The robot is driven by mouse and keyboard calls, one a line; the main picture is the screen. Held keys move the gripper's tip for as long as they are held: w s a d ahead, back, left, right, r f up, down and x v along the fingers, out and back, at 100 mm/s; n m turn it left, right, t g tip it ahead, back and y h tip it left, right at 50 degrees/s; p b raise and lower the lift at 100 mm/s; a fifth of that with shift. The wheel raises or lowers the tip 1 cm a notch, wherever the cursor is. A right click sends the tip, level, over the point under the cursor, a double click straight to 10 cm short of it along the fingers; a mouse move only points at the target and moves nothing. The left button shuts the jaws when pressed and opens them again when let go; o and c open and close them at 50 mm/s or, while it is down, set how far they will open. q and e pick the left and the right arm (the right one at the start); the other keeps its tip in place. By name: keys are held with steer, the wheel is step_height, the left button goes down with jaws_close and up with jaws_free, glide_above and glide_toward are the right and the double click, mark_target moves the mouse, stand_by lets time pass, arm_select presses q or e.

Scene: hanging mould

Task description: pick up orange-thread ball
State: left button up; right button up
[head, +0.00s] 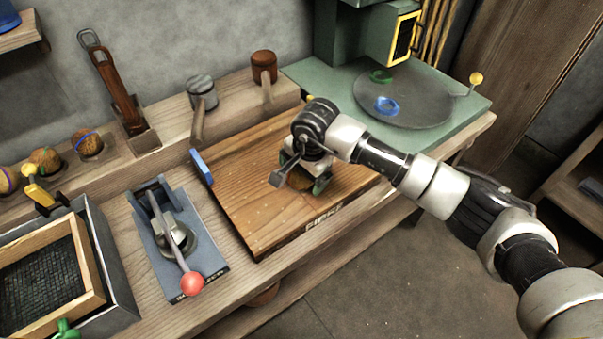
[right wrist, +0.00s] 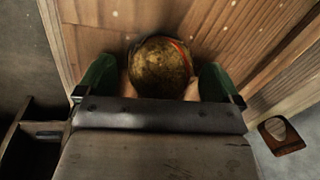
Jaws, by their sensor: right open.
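The orange-thread ball (right wrist: 160,68) is brown and rough, with an orange-red line on its upper right side in the right wrist view. It lies on the wooden board. My right gripper (right wrist: 162,82) is open, with its green fingers on either side of the ball. A narrow gap shows at the left finger; whether the right finger touches cannot be told. In the head view my right gripper (head: 306,184) points down over the board, and the ball (head: 299,184) is mostly hidden beneath it. My left gripper is not in view.
The wooden board (head: 235,205) lies on the bench. A blue lever press (head: 178,240) with a red knob stands to its left. Several other balls (head: 87,143) sit in a rack at the left. A green machine with a round plate (head: 420,110) stands at the back right.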

steer(key=c, duration=0.9)
steer(key=shift+c, duration=0.6)
steer(key=shift+r, duration=0.15)
